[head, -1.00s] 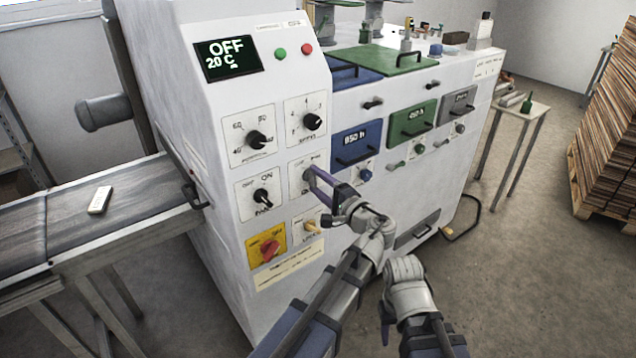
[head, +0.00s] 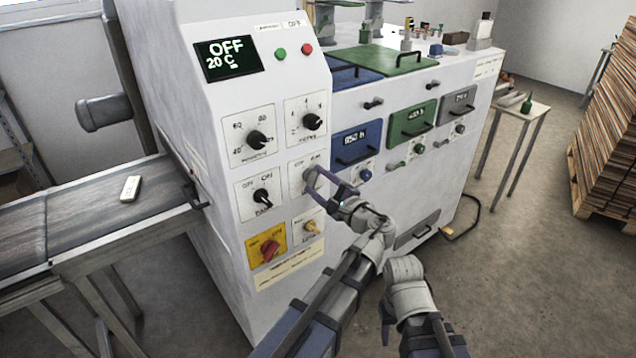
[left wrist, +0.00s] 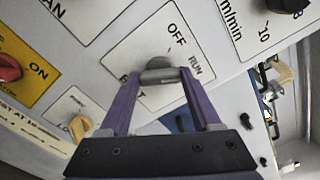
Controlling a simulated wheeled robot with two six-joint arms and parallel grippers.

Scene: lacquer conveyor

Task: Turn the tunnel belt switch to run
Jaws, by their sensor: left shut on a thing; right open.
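The tunnel belt switch is a grey knob (left wrist: 158,73) on a white plate (left wrist: 126,56) marked OFF and RUN in the left wrist view. In the head view its plate (head: 297,180) is on the cabinet front, right of the fan switch, with the knob mostly hidden by my fingers. My left gripper (left wrist: 160,76) is shut on the knob, with a purple finger on either side. It also shows in the head view (head: 314,180). Which label the knob points to, I cannot tell. My right gripper (head: 387,326) is open, low and apart from the panel.
Beside it are the fan switch (head: 262,198), a red knob (head: 269,250) on yellow and a cream-handled switch (head: 310,227). The display (head: 228,58) reads OFF, 20 C. A pale bar (head: 131,187) lies on the conveyor belt (head: 85,225) at left.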

